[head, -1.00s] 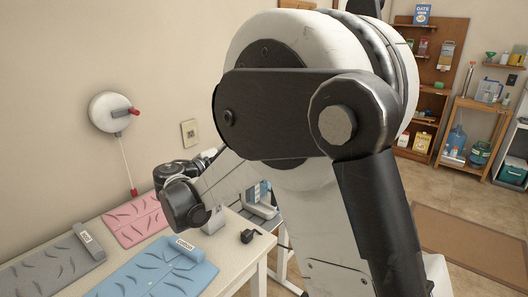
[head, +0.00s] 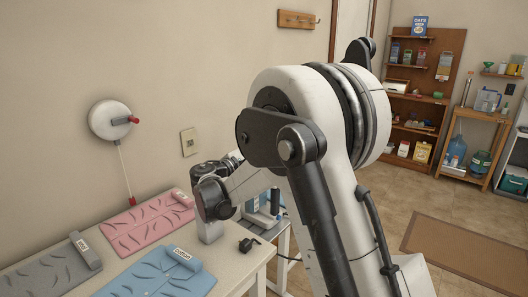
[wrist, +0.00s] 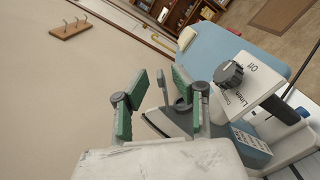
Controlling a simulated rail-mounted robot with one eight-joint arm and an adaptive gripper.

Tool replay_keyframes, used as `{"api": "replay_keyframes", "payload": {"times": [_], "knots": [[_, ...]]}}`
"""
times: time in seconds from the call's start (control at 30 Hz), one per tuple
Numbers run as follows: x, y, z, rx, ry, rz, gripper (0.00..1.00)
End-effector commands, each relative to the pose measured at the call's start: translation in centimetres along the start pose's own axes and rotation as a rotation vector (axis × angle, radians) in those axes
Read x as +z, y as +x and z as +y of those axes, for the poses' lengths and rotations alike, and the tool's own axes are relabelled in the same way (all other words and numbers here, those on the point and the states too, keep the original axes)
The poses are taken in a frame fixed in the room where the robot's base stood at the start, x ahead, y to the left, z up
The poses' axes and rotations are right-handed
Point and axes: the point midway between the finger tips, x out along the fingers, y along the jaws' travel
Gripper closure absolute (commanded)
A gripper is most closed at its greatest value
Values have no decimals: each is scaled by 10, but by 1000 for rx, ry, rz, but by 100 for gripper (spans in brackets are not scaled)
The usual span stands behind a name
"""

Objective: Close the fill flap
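A white, grey and blue iron shows at the right of the wrist view, with a black dial (wrist: 229,75) beside the words "Off" and "Linen". Its grey front part (wrist: 172,122) lies beyond and between my fingers. A small grey upright piece (wrist: 161,86) stands there and may be the raised fill flap; I cannot tell for sure. My gripper (wrist: 159,86) is open, with green pads apart on either side of that piece, and holds nothing visible. In the head view, the iron (head: 262,216) is partly hidden by my arm.
A blue padded surface (wrist: 215,45) lies behind the iron. A white round wall unit (head: 108,120) has a hanging cord. A hook rack (wrist: 72,30) is on the wall.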

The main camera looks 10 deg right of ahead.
Motion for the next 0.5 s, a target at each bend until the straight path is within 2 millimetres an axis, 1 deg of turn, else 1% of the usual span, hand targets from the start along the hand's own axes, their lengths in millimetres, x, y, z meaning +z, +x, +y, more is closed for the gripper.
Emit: {"api": "replay_keyframes", "payload": {"times": [0.03,0.1,0.2,0.5], "knots": [[0,6,0,-1,0,-1,75],[0,13,0,-1,0,-1,75],[0,18,0,0,0,0,75],[0,20,0,0,0,0,75]]}}
